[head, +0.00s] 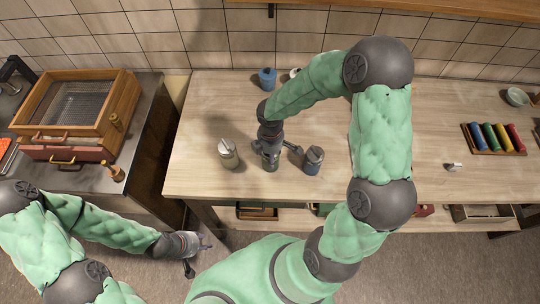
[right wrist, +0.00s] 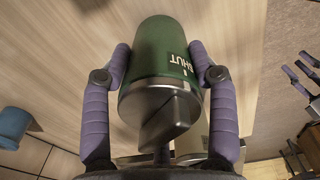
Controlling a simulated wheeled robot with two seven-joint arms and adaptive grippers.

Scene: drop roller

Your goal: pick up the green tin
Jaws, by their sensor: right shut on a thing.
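The green tin (head: 270,165) is near the front edge of the wooden table in the head view, largely covered by my right gripper (head: 270,150). In the right wrist view, the green tin (right wrist: 158,45) has a silver lid with a broad grey knob and the word SHUT on its side. The purple fingers of my right gripper (right wrist: 160,66) close on it from both sides. I cannot tell whether its base touches the table. My left gripper (head: 192,246) is low at the left, beyond the table's front edge and far from the tin; its finger opening is unclear.
A pale tin (head: 229,155) stands left of the green tin and a blue tin (head: 313,161) stands close on its right. A blue container (head: 267,77) is at the back. Coloured rollers (head: 496,137) lie in a tray at the right. A wooden-framed box (head: 75,105) is on the left counter.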

